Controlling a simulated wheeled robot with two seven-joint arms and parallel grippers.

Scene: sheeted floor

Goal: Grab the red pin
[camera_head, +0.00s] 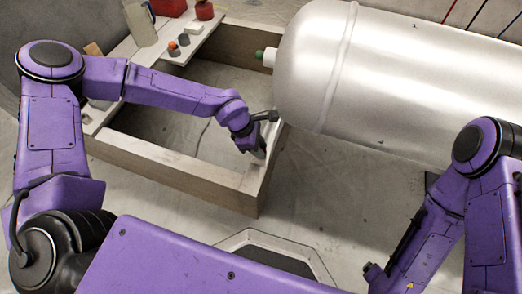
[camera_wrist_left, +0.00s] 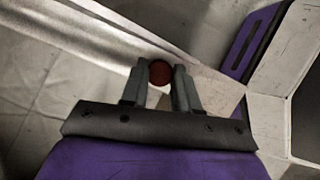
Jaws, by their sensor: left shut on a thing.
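The red pin (camera_wrist_left: 160,72) shows in the left wrist view as a dark red round end between my left gripper's fingers (camera_wrist_left: 160,88). The fingers are shut on it, one on each side. In the head view my left gripper (camera_head: 257,155) is at the right end of the wooden frame, close to its near right corner. The pin is hidden by the gripper there. My right arm is at the right of the head view, and its gripper's fingers cannot be made out.
A wooden frame (camera_head: 165,178) lies on the sheeted floor. A large metal tank (camera_head: 400,75) lies to its right and behind. A white board (camera_head: 140,62) across the frame's far left carries a jug (camera_head: 141,24), small items and a red container (camera_head: 204,10).

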